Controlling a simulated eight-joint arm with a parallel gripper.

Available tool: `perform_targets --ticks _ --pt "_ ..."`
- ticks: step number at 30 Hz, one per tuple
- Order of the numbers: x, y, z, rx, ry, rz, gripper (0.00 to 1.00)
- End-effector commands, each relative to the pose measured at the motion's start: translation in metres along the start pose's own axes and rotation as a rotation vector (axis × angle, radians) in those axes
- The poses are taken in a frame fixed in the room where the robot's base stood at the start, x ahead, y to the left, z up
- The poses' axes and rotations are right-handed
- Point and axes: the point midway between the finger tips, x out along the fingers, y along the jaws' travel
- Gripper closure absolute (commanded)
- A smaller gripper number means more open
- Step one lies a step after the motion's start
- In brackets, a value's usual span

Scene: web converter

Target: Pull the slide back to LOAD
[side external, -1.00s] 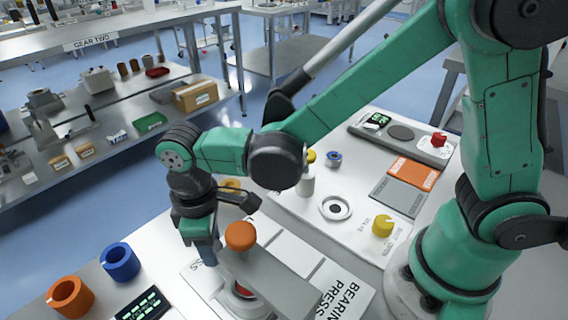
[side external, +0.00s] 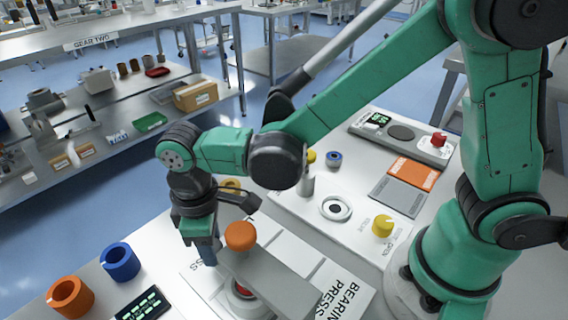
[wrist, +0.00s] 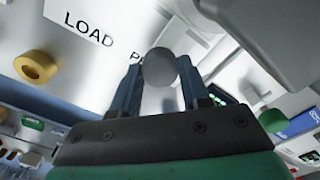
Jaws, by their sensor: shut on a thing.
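In the wrist view my gripper (wrist: 160,88) is shut on a grey ball knob (wrist: 159,66), with one blue finger on each side of it. I take the knob to be the slide's handle; the slide's body is not clear. The LOAD lettering (wrist: 88,28) is on the white panel to the left of the knob, and a second word starting with P is partly hidden behind it. In the side view my gripper (side external: 207,252) points down behind the left end of the BEARING PRESS (side external: 335,298). The knob is hidden there.
A grey press arm with an orange knob (side external: 240,236) stands close to the right of my gripper. Orange (side external: 70,296) and blue (side external: 120,262) rings stand to the left, near a small display (side external: 143,304). A yellow dial (side external: 382,225) is on the panel to the right.

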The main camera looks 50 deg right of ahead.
Motion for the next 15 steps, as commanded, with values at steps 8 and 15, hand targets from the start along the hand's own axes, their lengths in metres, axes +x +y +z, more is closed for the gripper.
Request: perform_targets --ticks 8,15 --pt "-0.0005 0.0002 -0.0001 0.0 0.0 0.0 1.0" --pt "-0.0006 0.0045 0.0035 0.002 0.0 0.001 1.0"
